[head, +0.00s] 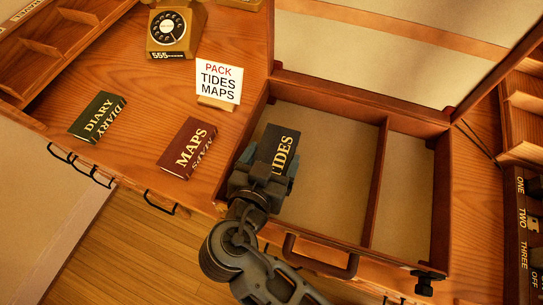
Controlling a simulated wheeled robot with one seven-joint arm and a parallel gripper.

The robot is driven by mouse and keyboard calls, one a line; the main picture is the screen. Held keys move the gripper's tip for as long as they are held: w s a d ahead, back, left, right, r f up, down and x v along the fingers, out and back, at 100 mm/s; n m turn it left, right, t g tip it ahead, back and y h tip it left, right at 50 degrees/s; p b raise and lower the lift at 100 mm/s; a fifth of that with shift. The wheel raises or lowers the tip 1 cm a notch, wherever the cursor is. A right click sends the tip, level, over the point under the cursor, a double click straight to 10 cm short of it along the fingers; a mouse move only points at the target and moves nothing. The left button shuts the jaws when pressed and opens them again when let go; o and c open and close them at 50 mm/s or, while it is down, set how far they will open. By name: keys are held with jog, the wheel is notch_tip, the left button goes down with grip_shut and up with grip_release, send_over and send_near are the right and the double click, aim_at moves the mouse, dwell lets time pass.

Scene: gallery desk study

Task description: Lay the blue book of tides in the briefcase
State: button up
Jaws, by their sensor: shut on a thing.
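The book of tides (284,138) is dark, with "TIDES" in pale letters. It shows over the left part of the open briefcase's larger compartment. My gripper (264,171) is shut on the near end of the book and hides that end. I cannot tell whether the book touches the briefcase floor or is held above it. The briefcase (376,190) has brown walls, a pale lining and a divider, with a narrower empty compartment on the right. Its lid stands open at the back.
A red maps book (188,148) and a green diary (98,118) lie on the desk to the left. A sign (217,84) reads "PACK TIDES MAPS". A telephone (171,30) stands behind it. The briefcase handle (318,257) is at the front. A switch panel (524,235) is at right.

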jog(key=shift+f, duration=0.3)
jog(key=o, duration=1)
jog(key=shift+c, duration=0.2)
jog(key=shift+r, duration=0.1)
jog(key=shift+r+p, duration=0.5)
jog(key=shift+r, duration=0.05)
jog(key=b+v, duration=0.1)
jog(key=v, duration=1.1)
